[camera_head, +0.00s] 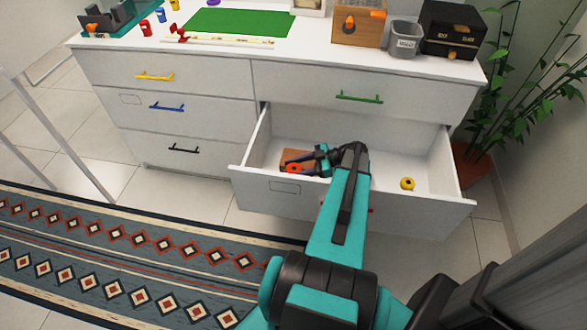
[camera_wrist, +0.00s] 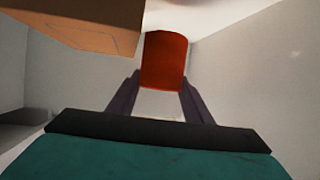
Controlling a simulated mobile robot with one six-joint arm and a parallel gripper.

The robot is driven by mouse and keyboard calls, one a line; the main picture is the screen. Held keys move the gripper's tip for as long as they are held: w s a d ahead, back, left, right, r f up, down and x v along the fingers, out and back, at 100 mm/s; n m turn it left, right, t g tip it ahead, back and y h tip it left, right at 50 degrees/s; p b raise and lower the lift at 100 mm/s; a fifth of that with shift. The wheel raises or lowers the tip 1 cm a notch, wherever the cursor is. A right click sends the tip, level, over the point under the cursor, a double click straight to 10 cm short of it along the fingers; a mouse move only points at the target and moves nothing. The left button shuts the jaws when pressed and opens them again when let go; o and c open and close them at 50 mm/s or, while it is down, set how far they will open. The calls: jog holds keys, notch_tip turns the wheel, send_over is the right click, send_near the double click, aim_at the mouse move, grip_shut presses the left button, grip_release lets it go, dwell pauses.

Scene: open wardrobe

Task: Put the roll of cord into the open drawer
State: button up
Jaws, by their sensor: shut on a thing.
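The roll of cord (camera_head: 293,169), an orange-red roll with a dark centre, is at the left part of the open drawer (camera_head: 345,206). In the wrist view the orange-red roll (camera_wrist: 163,62) is between the two dark fingers. My gripper (camera_head: 301,163) is low over the drawer, inside its walls, and is shut on the roll. The fingers also show in the wrist view (camera_wrist: 160,80). I cannot tell whether the roll touches the drawer floor.
A brown box (camera_head: 296,155) is in the drawer right by the roll; it also shows in the wrist view (camera_wrist: 85,20). A small yellow round thing (camera_head: 407,184) lies in the drawer's right part. The floor there is otherwise clear. A plant (camera_head: 530,100) stands right of the dresser.

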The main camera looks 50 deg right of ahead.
jog(key=shift+f+b, duration=0.25)
jog(key=shift+b, duration=0.1)
jog(key=o, duration=1.1)
jog(key=shift+c, duration=0.2)
jog(key=shift+r+p, duration=0.25)
jog(key=shift+p, duration=0.15)
jog(key=shift+r+p, duration=0.55)
jog(key=shift+p, duration=0.25)
jog(key=b+v, duration=0.1)
jog(key=v, duration=1.1)
jog(key=shift+b, duration=0.3)
